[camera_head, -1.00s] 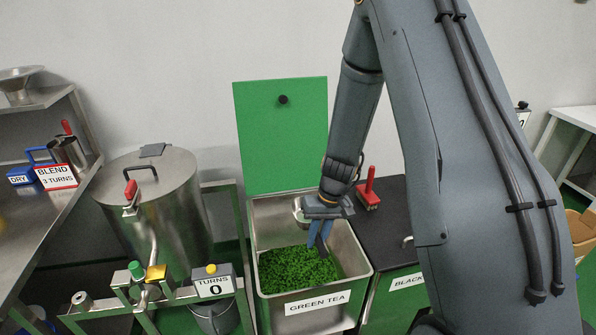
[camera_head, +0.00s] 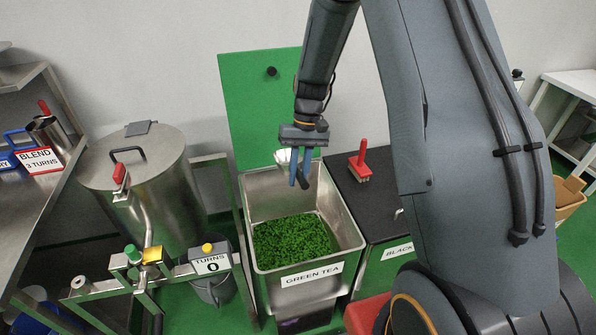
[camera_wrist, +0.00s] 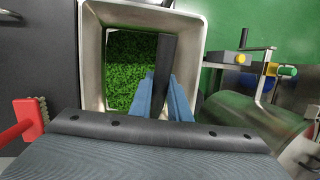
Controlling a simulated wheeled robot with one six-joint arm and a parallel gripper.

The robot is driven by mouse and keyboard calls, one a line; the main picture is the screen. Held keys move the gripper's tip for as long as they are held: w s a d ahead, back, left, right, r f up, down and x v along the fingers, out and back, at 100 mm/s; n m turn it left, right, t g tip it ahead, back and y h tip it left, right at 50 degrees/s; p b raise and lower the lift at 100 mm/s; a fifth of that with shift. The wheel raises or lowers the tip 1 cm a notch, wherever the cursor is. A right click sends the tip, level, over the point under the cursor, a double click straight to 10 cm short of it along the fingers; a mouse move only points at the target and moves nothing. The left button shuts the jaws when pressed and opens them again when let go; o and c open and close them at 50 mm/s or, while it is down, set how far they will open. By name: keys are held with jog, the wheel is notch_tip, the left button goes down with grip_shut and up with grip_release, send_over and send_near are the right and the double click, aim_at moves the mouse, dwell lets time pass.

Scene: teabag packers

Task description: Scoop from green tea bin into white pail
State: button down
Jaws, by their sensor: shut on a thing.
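The green tea bin (camera_head: 349,232) is a steel bin labelled GREEN TEA, with its green lid (camera_head: 245,110) standing open behind it. Green tea leaves (camera_head: 290,240) cover its bottom; they also show in the wrist view (camera_wrist: 130,75). My gripper (camera_head: 299,184) is above the back part of the bin, clear of the leaves. Its blue fingers are shut on the dark handle (camera_wrist: 165,65) of a scoop. The pale scoop bowl (camera_head: 283,157) shows partly behind the gripper; its contents are hidden. I cannot make out a white pail.
A steel blending drum (camera_head: 150,185) with a red-handled crank stands left, with a TURNS counter (camera_head: 211,263) reading 0. A grey bucket (camera_head: 213,290) sits below it. Right of the bin is a dark-lidded black tea bin (camera_head: 375,200) with a red brush (camera_head: 360,160) on top.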

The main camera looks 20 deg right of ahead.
notch_tip(320, 180, down, 40)
jog(key=b, duration=2.5)
jog(key=shift+r, duration=0.15)
jog(key=shift+s+r+p, duration=0.15)
jog(key=shift+r+p, duration=0.05)
jog(key=shift+p, duration=1.35)
notch_tip(320, 180, up, 40)
jog(key=p, duration=2.4)
jog(key=shift+p, duration=0.35)
jog(key=shift+r+p, duration=0.35)
jog(key=shift+r, duration=0.9)
